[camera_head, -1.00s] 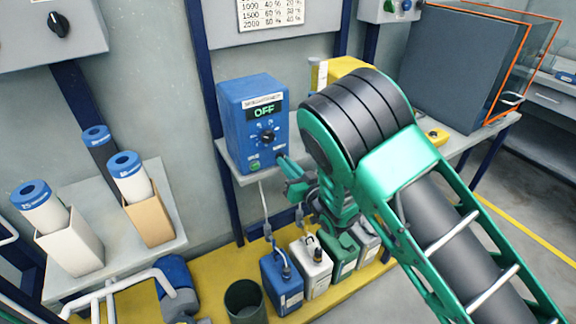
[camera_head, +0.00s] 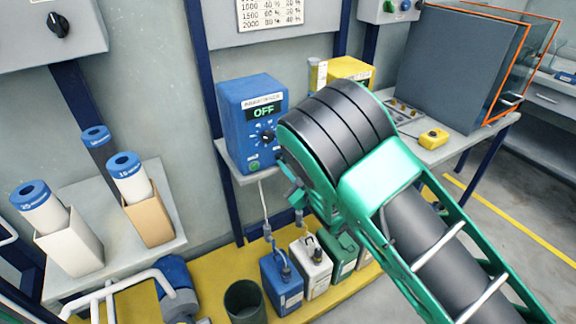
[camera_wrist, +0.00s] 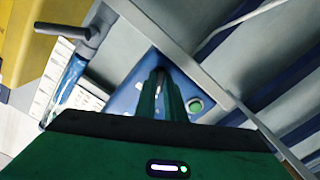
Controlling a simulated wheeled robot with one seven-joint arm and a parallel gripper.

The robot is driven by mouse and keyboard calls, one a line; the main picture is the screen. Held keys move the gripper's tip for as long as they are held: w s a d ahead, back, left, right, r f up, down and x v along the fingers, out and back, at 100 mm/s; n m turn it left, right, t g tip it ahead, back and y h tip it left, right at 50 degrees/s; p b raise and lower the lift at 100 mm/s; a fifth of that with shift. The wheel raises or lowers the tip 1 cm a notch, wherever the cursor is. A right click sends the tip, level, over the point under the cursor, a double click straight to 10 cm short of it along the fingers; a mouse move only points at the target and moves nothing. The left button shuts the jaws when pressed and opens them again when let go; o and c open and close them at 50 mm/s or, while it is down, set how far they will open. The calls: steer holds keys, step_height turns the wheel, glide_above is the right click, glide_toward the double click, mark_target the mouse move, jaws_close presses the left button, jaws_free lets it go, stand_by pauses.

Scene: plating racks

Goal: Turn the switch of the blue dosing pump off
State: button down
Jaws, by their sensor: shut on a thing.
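The blue dosing pump (camera_head: 245,120) stands on the shelf against the wall. Its display (camera_head: 264,112) reads OFF, and a black dial (camera_head: 267,137) sits below it. A green button (camera_head: 254,163) is at the lower left of its face. My gripper reaches the lower right of the pump's face; my arm hides most of it in the head view. In the wrist view my gripper (camera_wrist: 160,75) has its fingers close together against the blue face, beside the green button (camera_wrist: 196,106). It is shut on the switch, which the fingers hide.
Below are several canisters, including a blue one (camera_head: 282,283) with a hose, and a dark green bin (camera_head: 244,300). Tubes in holders (camera_head: 148,215) stand at left.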

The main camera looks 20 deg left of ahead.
steer(key=shift+w+d+f+n, duration=0.1)
steer(key=shift+d+n, duration=0.05)
steer(key=shift+n, duration=0.15)
stand_by(0.4)
steer(key=c, duration=1.8)
jaws_free()
steer(key=shift+c, duration=0.2)
steer(key=v, duration=1)
steer(key=shift+s+d, duration=0.25)
steer(key=shift+s, duration=0.05)
